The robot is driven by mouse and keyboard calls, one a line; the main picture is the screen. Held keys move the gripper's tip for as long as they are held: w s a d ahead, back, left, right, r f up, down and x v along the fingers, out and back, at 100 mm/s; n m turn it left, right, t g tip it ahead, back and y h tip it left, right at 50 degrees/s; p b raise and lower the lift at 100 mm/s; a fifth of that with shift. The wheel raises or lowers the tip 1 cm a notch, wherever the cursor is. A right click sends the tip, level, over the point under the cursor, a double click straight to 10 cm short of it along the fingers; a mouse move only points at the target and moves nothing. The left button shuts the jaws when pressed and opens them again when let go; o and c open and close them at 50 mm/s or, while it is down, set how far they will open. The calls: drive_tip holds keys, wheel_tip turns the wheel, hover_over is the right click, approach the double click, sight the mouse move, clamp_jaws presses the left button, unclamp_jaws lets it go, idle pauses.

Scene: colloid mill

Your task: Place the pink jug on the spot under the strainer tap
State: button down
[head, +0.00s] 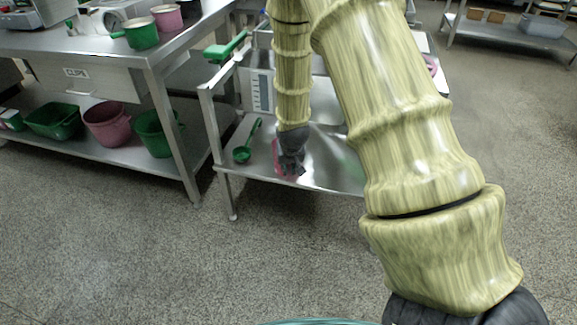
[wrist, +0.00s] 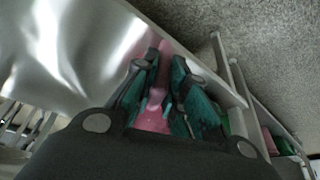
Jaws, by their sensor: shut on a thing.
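The pink jug (head: 277,157) shows in the head view as a small pink strip beside my gripper (head: 290,168), over the low steel table (head: 325,165). The gripper and arm hide most of it. In the wrist view the pink jug (wrist: 153,120) lies between the dark and green fingers of my gripper (wrist: 158,70), which are shut on its narrow pink part. I cannot tell whether the jug touches the steel. The strainer tap and the spot under it cannot be made out; my arm covers much of the table.
A green ladle (head: 245,145) lies left of my gripper on the low table. A green handled thing (head: 228,47) sticks out above it. The left bench holds a green pot (head: 141,34) and a pink pot (head: 167,17), with buckets below. The floor in front is clear.

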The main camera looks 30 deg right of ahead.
drive_tip(key=shift+f, duration=0.1)
drive_tip(key=c, duration=1.4)
unclamp_jaws()
drive_tip(key=shift+c, duration=0.2)
drive_tip(key=p+v, duration=0.3)
drive_tip(key=v, duration=0.8)
drive_tip(key=s+a+f+n+g, duration=0.1)
drive_tip(key=s+a+f, duration=0.3)
drive_tip(key=s+f, duration=0.3)
drive_tip(key=s+a+f+n+g, duration=0.1)
drive_tip(key=s+a+f+n, duration=0.1)
drive_tip(key=s+a+f, duration=0.55)
drive_tip(key=s+a+f+n+g+y, duration=0.1)
drive_tip(key=s+a+f, duration=0.2)
drive_tip(key=s+f, duration=0.3)
drive_tip(key=s+a+f+n+g+y, duration=0.1)
drive_tip(key=s+a+f, duration=0.2)
drive_tip(key=s, duration=0.9)
wheel_tip(320, 180, down, 3)
drive_tip(key=shift+a+r, duration=0.1)
drive_tip(key=shift+a, duration=0.2)
